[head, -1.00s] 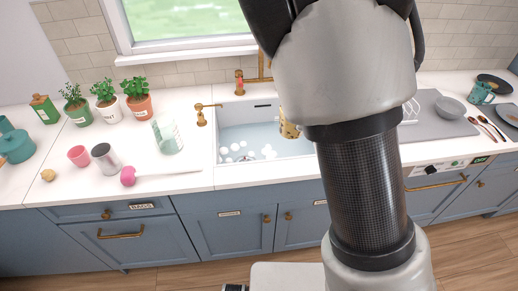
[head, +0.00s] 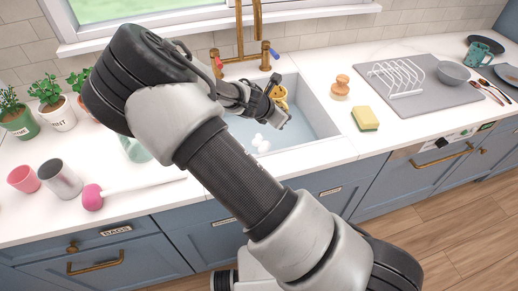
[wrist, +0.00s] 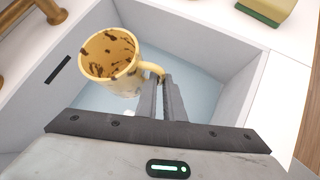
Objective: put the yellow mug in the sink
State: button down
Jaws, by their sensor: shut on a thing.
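The yellow mug (wrist: 112,60) has dark brown stains inside and on its rim. In the wrist view my gripper (wrist: 163,82) is shut on its handle, and the mug is roughly upright with its opening facing the camera. Mug and gripper are over the sink basin (wrist: 215,52). In the head view the mug (head: 279,97) shows only in part beside my gripper (head: 284,118), inside the outline of the sink (head: 318,112). The basin holds pale blue water with white suds (head: 262,143). I cannot tell whether the mug touches the water or the bottom.
A brass tap (head: 240,40) stands behind the sink. A wooden-handled brush (head: 341,85) and a yellow sponge (head: 365,118) lie to its right, before a grey mat (head: 440,96) with a white rack (head: 397,77).

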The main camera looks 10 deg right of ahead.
aim_at(285, 104)
jog(key=r+m+g+b, duration=0.1)
jog(key=w+r+m+g+h, duration=0.1)
jog(key=r+m, duration=0.1)
jog(key=r+m+h+b, duration=0.1)
jog(key=shift+w+a+r+g+b, duration=0.2)
jog(key=shift+w+g+b, duration=0.05)
jog(key=shift+g+b, duration=0.15)
jog(key=shift+s+a+m+g+b, duration=0.15)
jog(key=shift+m+g+b, duration=0.25)
jog(key=shift+m+b, duration=0.5)
jog(key=shift+m+g+h, duration=0.3)
jog(key=shift+m+g, duration=0.4)
jog(key=f+b, duration=0.2)
jog(key=f, duration=0.2)
jog(key=f+b, duration=0.3)
jog(key=f, duration=0.2)
jog(key=s+f+b, duration=0.1)
jog(key=f+b, duration=0.2)
jog(key=f, duration=0.2)
jog(key=shift+s+a, duration=0.1)
jog(key=shift+a, duration=0.15)
jog(key=shift+f+b, duration=0.4)
jog(key=shift+f, duration=1.8)
jog(key=c, duration=1.9)
grip_release()
jog(key=shift+o, duration=0.2)
